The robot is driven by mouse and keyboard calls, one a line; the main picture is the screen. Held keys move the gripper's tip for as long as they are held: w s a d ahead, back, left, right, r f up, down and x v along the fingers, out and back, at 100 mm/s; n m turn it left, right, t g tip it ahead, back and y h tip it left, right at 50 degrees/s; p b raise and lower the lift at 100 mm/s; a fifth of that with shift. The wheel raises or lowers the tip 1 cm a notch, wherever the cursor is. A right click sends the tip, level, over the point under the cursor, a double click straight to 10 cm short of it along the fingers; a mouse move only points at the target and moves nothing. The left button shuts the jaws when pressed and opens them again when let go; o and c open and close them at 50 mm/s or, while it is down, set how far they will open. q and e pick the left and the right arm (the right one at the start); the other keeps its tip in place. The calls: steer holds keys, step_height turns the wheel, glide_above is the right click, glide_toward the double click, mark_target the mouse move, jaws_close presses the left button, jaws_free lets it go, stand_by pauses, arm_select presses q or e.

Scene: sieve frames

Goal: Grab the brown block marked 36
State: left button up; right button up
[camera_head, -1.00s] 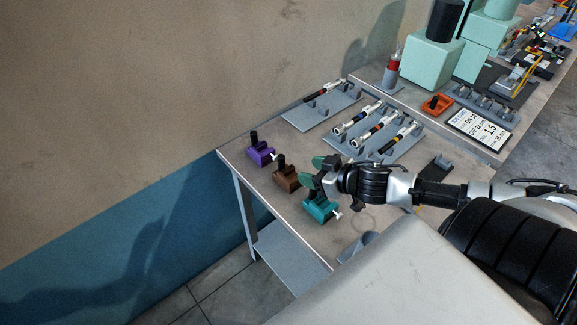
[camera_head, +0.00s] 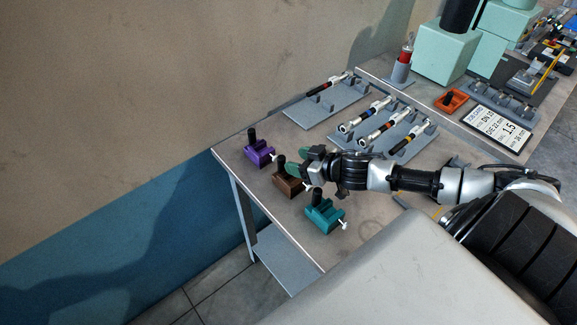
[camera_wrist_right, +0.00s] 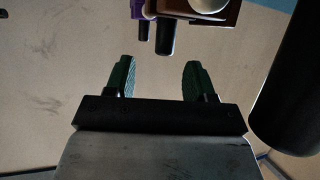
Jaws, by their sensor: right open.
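The brown block (camera_head: 289,188) sits on the table between the purple and teal blocks, with a dark upright peg; no number on it is readable. My right gripper (camera_head: 298,166) comes in from the right, its green fingers just above and beside the brown block, covering part of it. In the right wrist view the gripper (camera_wrist_right: 158,77) is open and empty, fingers apart. The brown block (camera_wrist_right: 229,16) shows there at the top edge, beyond the fingertips and partly cut off. My left gripper is not in view.
The purple block (camera_head: 259,151) and teal block (camera_head: 323,215) flank the brown one closely. Grey racks with pen-like tools (camera_head: 372,131) lie behind my right arm. The table's front left edge is close to the blocks, and a wall stands behind.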

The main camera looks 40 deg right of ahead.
mark_target(284, 158)
steer(key=shift+w+a, duration=0.2)
steer(key=shift+w+a+p, duration=0.15)
steer(key=shift+w+p, duration=0.1)
steer(key=shift+p, duration=0.1)
steer(key=p+x, duration=0.1)
steer(key=x, duration=0.3)
steer(key=shift+r+p, duration=0.1)
steer(key=shift+p, duration=0.2)
steer(key=shift+w+a+f, duration=0.2)
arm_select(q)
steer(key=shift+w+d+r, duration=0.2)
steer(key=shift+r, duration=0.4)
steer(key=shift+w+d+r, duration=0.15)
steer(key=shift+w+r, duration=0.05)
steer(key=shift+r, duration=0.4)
arm_select(e)
jaws_close()
